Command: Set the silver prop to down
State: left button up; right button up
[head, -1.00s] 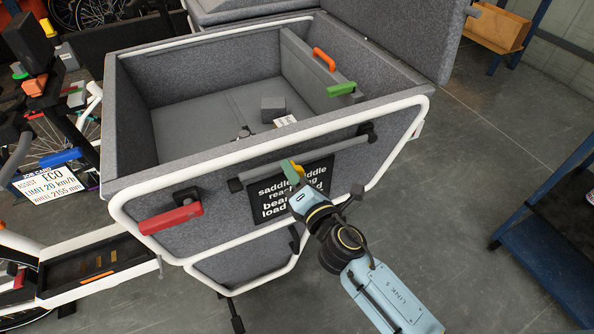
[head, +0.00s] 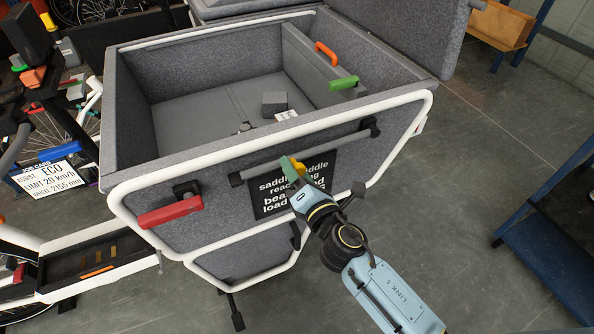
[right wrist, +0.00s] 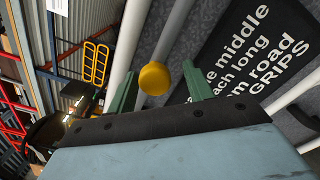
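A grey bar (head: 335,138), which may be the silver prop, runs across the front of the grey cargo box, rising to a black mount (head: 370,128) at its right end. A yellow knob (head: 287,163) sits by the bar's middle and also shows in the right wrist view (right wrist: 154,78). My right gripper (head: 293,167) is at the knob. In the right wrist view its green fingers (right wrist: 158,90) stand apart on both sides of the knob, with gaps showing. Whether the knob joins the bar is hidden. My left gripper is not in view.
A black label (head: 266,205) with white text lies behind my gripper. A red handle (head: 170,212) is on the box front at left. White tubing (head: 415,98) frames the box. A blue stand (head: 555,235) is at right, with clear floor (head: 450,200) between.

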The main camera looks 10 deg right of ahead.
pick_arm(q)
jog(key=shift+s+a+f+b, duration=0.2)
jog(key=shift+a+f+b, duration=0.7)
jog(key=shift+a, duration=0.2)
pick_arm(e)
jog(key=v, duration=1.3)
jog(key=shift+s, duration=0.25)
jog(key=shift+d, duration=0.1)
